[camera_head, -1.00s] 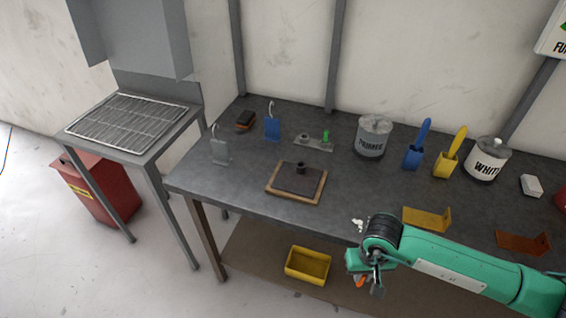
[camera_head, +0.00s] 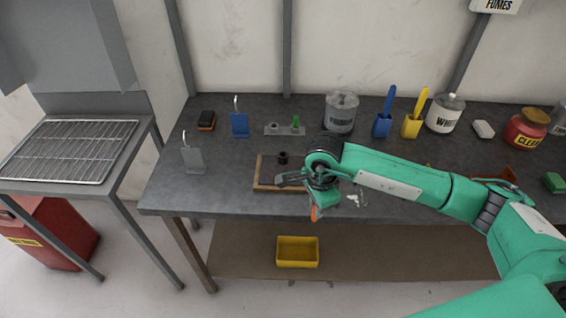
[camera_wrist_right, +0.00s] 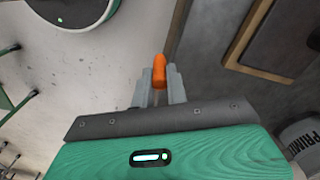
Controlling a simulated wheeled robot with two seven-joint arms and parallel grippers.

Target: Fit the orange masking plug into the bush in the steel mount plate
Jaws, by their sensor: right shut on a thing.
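The orange masking plug (camera_head: 315,213) is pinched between the fingertips of my right gripper (camera_head: 316,206). It also shows in the right wrist view (camera_wrist_right: 160,68), sticking out past the fingers. The gripper hangs around the table's front edge, at the right front of a dark plate on a wooden board (camera_head: 259,183). A short dark upright bush (camera_head: 283,157) stands on that plate, apart from the plug. My right arm covers the board's right part. My left gripper is in neither current view.
Behind the board, a small grey strip (camera_head: 272,131) carries a ring and a green peg. A blue hooked stand (camera_head: 240,125), a grey hooked stand (camera_head: 193,160) and a primer can (camera_head: 340,115) stand around. A yellow bin (camera_head: 298,252) sits on the lower shelf. The table's left front is clear.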

